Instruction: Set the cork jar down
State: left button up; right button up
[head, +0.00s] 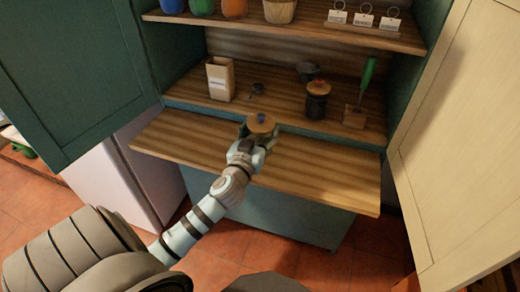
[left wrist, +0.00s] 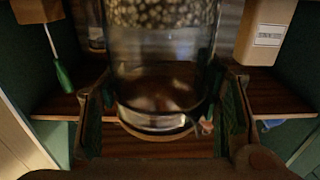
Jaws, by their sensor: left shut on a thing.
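The cork jar (head: 262,122) has a round cork lid with a blue knob. My left gripper (head: 257,139) is shut on it over the pull-out wooden board (head: 330,176), in front of the shelf. In the left wrist view, which looks turned over, the glass jar (left wrist: 165,60) stands between the two fingers of the left gripper (left wrist: 163,115), with pale beans or grains inside. I cannot tell whether the jar's base touches the board; the hand hides it. My right gripper is not in view.
On the lower shelf behind stand a labelled carton (head: 220,80), a small dark scoop (head: 256,89), a dark bowl (head: 308,70), a second cork-lidded jar (head: 317,105) and a green-handled tool in a wooden block (head: 354,117). Open doors flank the cupboard. The board's right part is clear.

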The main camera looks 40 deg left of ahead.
aim_at(261, 143)
pick_arm(q)
notch_tip(261, 143, down, 5)
jog(key=shift+w+f+b, duration=0.1)
jog(key=shift+b, duration=0.95)
jog(key=shift+r, duration=0.2)
jog(key=shift+f, duration=0.1)
jog(key=o, duration=1.5)
jog(key=shift+s+d, duration=0.15)
jog(key=shift+s, duration=0.15)
jog(key=b+v, duration=0.1)
jog(key=v, duration=1)
jog(key=shift+s, duration=0.2)
